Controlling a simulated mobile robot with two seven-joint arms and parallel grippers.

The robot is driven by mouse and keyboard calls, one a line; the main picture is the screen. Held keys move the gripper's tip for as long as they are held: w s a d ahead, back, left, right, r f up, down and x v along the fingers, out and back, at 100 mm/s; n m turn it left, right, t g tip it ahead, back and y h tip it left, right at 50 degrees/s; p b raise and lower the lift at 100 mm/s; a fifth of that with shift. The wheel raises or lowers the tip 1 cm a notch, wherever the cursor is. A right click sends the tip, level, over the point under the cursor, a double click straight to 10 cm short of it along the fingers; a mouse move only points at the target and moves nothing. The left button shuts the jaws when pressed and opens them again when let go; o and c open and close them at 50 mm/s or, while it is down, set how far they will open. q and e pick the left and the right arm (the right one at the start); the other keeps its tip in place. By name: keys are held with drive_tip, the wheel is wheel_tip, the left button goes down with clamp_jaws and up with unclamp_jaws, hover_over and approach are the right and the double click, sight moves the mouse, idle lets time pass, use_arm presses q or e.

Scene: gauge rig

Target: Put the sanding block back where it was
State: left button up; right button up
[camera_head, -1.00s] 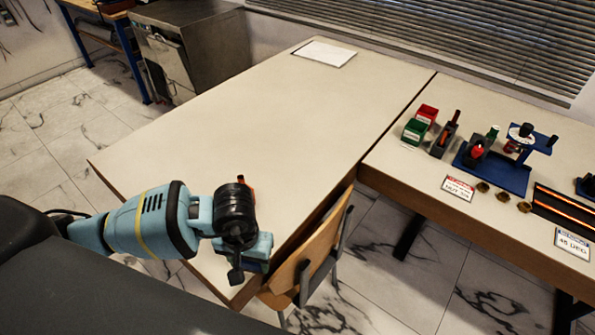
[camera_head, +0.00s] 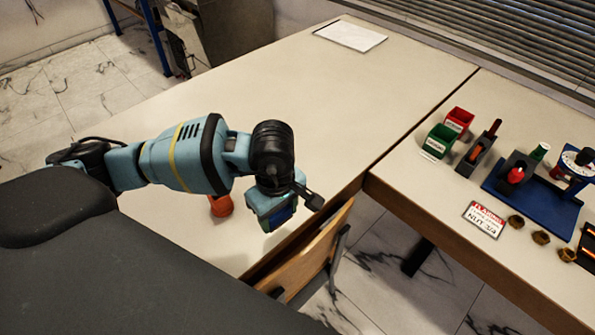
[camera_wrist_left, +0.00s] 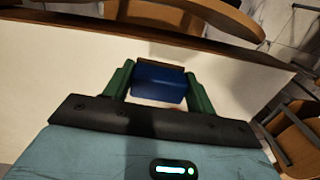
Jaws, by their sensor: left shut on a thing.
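The sanding block (camera_wrist_left: 160,82) is a blue block with a brown strip along its far edge, seen in the left wrist view. My left gripper (camera_wrist_left: 160,88) is shut on it, with one green finger at each side. In the head view my left gripper (camera_head: 280,216) is over the near right edge of the large table (camera_head: 240,110), and a little of the dark blue block shows at its lower end. The gripper hides most of the block there. My right gripper is not in view.
An orange object (camera_head: 221,205) stands on the table just left of my gripper. A wooden chair (camera_head: 318,255) is against the table's right edge. The large table's middle is clear.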

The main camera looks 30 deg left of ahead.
use_arm(q)
drive_tip(key=shift+w, duration=0.15)
drive_tip(key=shift+s+r, duration=0.1)
drive_tip(key=shift+s, duration=0.1)
drive_tip(key=shift+w, duration=0.15)
drive_tip(key=w+a, duration=0.1)
drive_tip(key=w, duration=0.3)
drive_tip(key=w+a+f, duration=0.1)
drive_tip(key=w+a, duration=0.1)
drive_tip(key=w, duration=0.2)
drive_tip(key=w+a, duration=0.2)
drive_tip(key=w, duration=0.2)
drive_tip(key=shift+w+f, duration=0.15)
drive_tip(key=shift+w, duration=0.15)
drive_tip(key=shift+w+a, duration=0.2)
drive_tip(key=shift+w, duration=0.25)
drive_tip(key=shift+w+a+f, duration=0.1)
drive_tip(key=shift+w+f, duration=0.2)
drive_tip(key=shift+f, duration=0.3)
drive_tip(key=shift+w+a+f, duration=0.1)
drive_tip(key=shift+w+f, duration=0.2)
drive_tip(key=shift+f, duration=0.75)
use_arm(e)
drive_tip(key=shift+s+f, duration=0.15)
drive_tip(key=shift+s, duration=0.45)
